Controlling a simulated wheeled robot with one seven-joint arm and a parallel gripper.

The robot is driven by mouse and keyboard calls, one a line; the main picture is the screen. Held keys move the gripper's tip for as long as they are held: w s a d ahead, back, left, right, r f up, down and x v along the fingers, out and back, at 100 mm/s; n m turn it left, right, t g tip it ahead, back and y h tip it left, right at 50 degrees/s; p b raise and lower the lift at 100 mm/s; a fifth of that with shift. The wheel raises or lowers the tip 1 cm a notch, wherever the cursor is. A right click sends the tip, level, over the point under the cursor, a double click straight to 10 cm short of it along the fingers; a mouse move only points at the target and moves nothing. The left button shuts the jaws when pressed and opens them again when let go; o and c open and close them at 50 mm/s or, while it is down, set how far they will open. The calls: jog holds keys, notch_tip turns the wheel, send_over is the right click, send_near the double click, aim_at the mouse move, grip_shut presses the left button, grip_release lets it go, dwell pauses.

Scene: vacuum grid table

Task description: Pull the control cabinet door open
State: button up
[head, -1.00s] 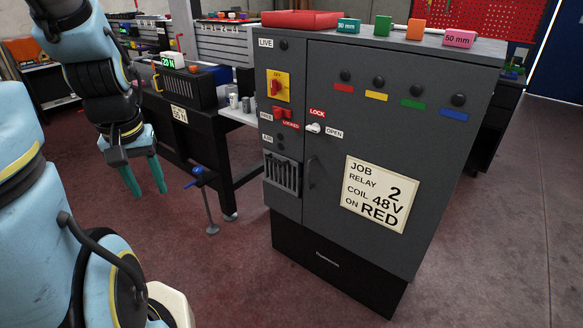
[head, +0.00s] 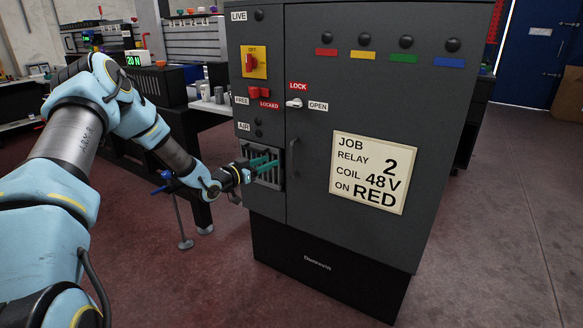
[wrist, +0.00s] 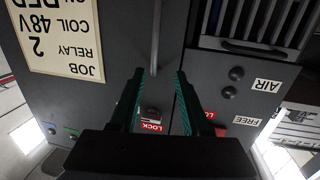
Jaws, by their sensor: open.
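The grey control cabinet (head: 340,240) stands ahead with its door (head: 370,115) flush in the front. A thin dark upright handle (head: 294,157) is near the door's left edge. A pale latch lever (head: 294,103) above it lies toward the OPEN label (head: 318,107), with LOCK above. My gripper (head: 272,163) is open and empty, its green fingers pointing right in front of the vent, just left of the handle. In the wrist view, upside down, my gripper (wrist: 158,75) has its fingers apart, with the handle (wrist: 154,38) showing beyond and between the tips. I see no contact.
A louvred vent (head: 265,168), a red FREE/LOCKED switch (head: 259,93) and a yellow-backed rotary switch (head: 254,63) sit left of the door. A job card (head: 370,172) is on the door. A bench vise stand (head: 184,225) is to the left. The floor (head: 490,240) right of the cabinet is clear.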

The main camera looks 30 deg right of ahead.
aim_at(292, 153)
jog(key=shift+h, duration=0.5)
jog(key=x, duration=0.3)
jog(key=p+x, duration=0.1)
jog(key=x, duration=0.7)
jog(key=shift+s+d+f, duration=0.3)
grip_shut()
dwell(0.5)
